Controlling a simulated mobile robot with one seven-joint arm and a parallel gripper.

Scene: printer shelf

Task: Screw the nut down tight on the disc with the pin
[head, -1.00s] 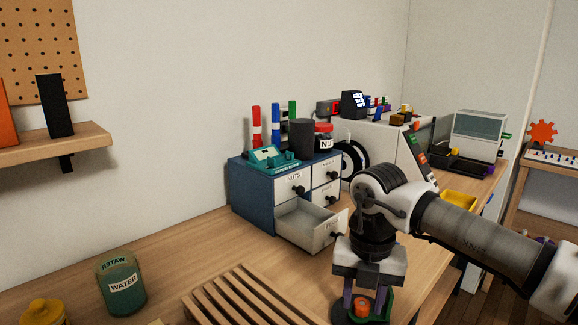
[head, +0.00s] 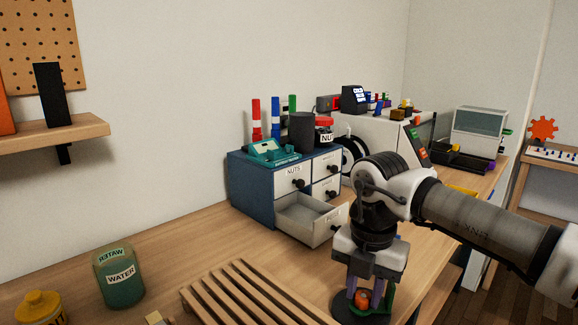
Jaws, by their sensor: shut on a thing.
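My gripper (head: 369,296) points down at the front right of the bench. Its purple fingers are shut around an orange nut (head: 361,299). The nut sits low over a dark round disc (head: 345,308) on the bench, with a green part (head: 386,300) beside it. The pin is hidden by the nut and fingers, so I cannot tell how far down the nut sits.
A blue drawer cabinet (head: 250,193) stands behind, its lower drawer (head: 310,220) pulled open close to my arm. A slatted wooden rack (head: 245,300) lies left of the disc. A green water can (head: 119,277) stands further left.

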